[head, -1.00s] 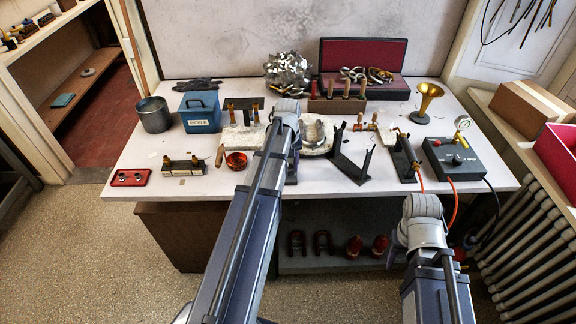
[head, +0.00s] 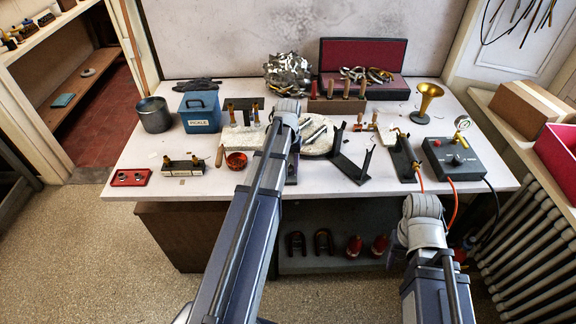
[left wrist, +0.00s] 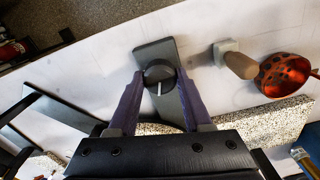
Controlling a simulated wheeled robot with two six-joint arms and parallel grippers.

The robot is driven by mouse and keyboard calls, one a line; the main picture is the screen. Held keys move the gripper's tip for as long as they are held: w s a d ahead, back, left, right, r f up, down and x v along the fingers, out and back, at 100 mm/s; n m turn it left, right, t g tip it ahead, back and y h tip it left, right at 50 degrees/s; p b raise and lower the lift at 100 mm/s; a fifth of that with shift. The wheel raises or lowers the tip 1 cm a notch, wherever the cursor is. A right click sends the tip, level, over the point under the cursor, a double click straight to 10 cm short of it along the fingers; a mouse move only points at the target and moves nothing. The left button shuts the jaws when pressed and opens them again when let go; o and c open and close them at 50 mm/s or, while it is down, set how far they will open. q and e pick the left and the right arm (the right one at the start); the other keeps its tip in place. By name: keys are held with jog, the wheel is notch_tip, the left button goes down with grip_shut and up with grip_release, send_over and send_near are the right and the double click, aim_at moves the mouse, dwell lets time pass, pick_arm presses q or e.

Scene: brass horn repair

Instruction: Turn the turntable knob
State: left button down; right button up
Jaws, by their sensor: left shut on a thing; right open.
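The turntable (head: 326,147), a pale round disc, lies at the middle of the bench in the head view, partly behind my left arm. Silver tube-like pieces (head: 313,130) rest on it at a slant. In the left wrist view the dark round knob (left wrist: 160,75) with a white pointer line sits on a grey plate (left wrist: 154,50). My left gripper (left wrist: 160,84) has its purple fingers on both sides of the knob and is shut on it. My right gripper (head: 422,225) is low at the front right, away from the bench items; its fingers are mostly hidden.
A V-shaped black stand (head: 350,166) is right of the turntable. A control box (head: 454,158) and a brass horn bell (head: 427,100) stand further right. The front bench strip is mostly clear.

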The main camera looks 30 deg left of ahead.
aim_at(288, 167)
pick_arm(q)
jog(key=m, duration=1.3)
jog(key=shift+m, duration=0.3)
dwell(0.3)
jog(key=shift+c, duration=1.7)
grip_release()
notch_tip(288, 167, up, 8)
jog(key=p, duration=0.8)
jog(key=shift+f, duration=0.1)
